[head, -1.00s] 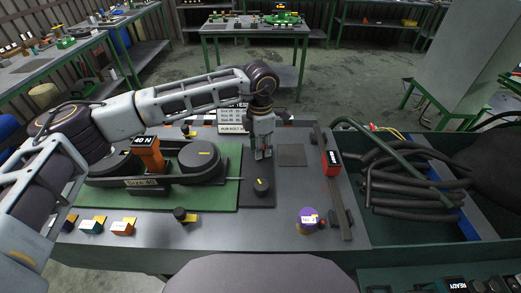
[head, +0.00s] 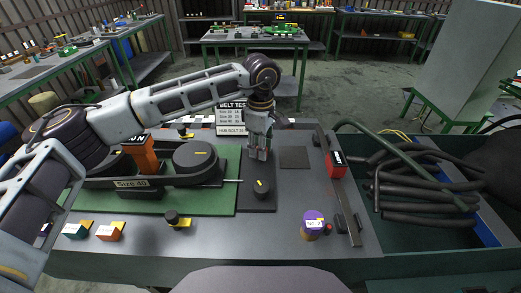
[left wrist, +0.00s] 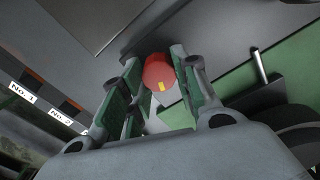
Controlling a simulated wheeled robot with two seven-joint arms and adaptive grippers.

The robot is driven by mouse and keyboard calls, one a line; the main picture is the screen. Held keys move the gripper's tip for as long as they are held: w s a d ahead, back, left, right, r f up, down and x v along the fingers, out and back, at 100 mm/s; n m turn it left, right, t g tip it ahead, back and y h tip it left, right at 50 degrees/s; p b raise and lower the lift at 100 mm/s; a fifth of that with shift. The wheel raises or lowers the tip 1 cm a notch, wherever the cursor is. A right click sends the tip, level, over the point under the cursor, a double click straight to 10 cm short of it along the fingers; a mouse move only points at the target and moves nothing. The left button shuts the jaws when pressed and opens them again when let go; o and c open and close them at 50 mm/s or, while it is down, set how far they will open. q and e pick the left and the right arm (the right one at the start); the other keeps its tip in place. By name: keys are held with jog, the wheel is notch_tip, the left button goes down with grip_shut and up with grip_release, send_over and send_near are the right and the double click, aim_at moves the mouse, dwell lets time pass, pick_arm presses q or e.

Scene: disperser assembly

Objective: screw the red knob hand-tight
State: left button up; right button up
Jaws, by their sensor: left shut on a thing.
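The red knob (left wrist: 158,70) shows in the left wrist view, round with a yellow mark on its face. It sits between the green-padded fingers of my left gripper (left wrist: 153,85), which is shut on it. In the head view my left gripper (head: 258,157) points down at the back of a dark plate (head: 257,201), right of the green base (head: 222,196). The knob is hidden behind the fingers there. I cannot tell how far the knob is screwed in. My right gripper is not in view.
A large grey pulley (head: 196,158) is to the left. A purple-topped part (head: 313,222) and a red block (head: 335,165) are to the right. Black hoses (head: 425,185) fill the right tray.

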pick_arm(q)
jog(key=shift+m+b, duration=0.3)
jog(key=shift+m, duration=0.7)
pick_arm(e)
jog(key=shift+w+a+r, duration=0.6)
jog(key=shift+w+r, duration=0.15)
pick_arm(q)
jog(key=shift+w+r, duration=0.1)
jog(key=o, duration=1)
notch_tip(320, 180, up, 12)
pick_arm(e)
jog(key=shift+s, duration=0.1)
